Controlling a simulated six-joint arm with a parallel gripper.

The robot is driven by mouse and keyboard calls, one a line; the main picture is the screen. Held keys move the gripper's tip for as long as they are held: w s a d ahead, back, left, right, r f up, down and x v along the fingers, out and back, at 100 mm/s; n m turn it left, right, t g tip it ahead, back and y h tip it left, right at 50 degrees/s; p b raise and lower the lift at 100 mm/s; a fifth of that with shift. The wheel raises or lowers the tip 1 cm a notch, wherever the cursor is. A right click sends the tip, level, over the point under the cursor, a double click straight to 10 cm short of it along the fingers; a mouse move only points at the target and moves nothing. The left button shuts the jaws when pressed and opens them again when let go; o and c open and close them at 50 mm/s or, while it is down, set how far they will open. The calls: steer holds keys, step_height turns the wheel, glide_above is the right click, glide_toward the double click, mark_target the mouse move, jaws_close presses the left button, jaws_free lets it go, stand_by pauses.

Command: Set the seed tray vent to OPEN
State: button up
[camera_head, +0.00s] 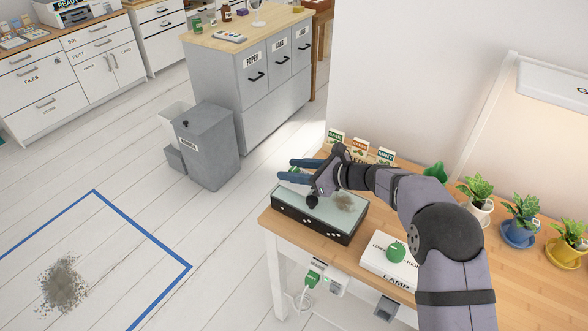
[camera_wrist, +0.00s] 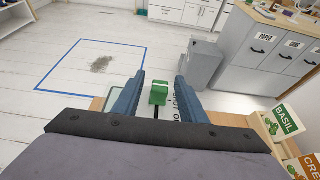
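The seed tray (camera_head: 312,222) is a black box with a pale, see-through lid, on the wooden table's near left corner. A small green vent handle (camera_wrist: 159,92) shows in the wrist view, with a thin dark stem below it. My gripper (camera_head: 284,170) is above the tray's far left part. It is open, with its fingers (camera_wrist: 158,78) on either side of the green handle and gaps visible on both sides. Lettering beside the handle is partly hidden and I cannot read the vent's setting.
Seed packets, including basil (camera_wrist: 286,121), stand close behind the tray. A white lamp box (camera_head: 383,270) with a green round thing (camera_head: 396,252) lies to its right. Potted plants (camera_head: 520,218) line the table's right side. A grey bin (camera_head: 208,147) stands on the floor beyond.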

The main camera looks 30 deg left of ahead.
jaws_close()
steer(key=d, duration=0.4)
steer(key=shift+d+b, duration=0.1)
steer(key=shift+b, duration=0.25)
steer(key=shift+d+f, duration=0.1)
steer(key=shift+d, duration=0.05)
steer(key=shift+c, duration=0.3)
jaws_free()
steer(key=shift+o, duration=0.3)
steer(key=shift+d, duration=0.1)
steer(key=shift+b+v, duration=0.6)
steer(key=shift+v, duration=3.05)
